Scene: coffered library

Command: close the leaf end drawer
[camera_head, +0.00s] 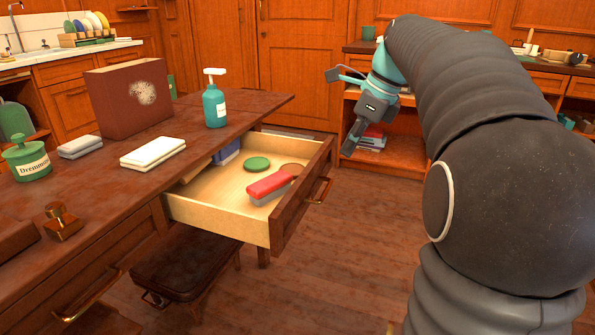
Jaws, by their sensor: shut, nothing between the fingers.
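The leaf end drawer (220,216) stands pulled out from the far right end of the dark wooden table (110,205). Its wooden front faces right and carries a brass handle (319,191). Inside lie a red and grey block (268,187), a green disc (257,163), a brown round thing (293,169) and a blue item (227,153) partly hidden under the tabletop. My gripper (351,147) is shut and empty. It appears above and to the right of the drawer front in the picture, apart from the handle, pointing down.
On the tabletop are a teal pump bottle (214,104), a brown box (127,97), a white block (152,152), a green jar (26,160) and a brass-topped stamp (62,221). A dark stool (186,265) stands under the table. The floor right of the drawer is clear.

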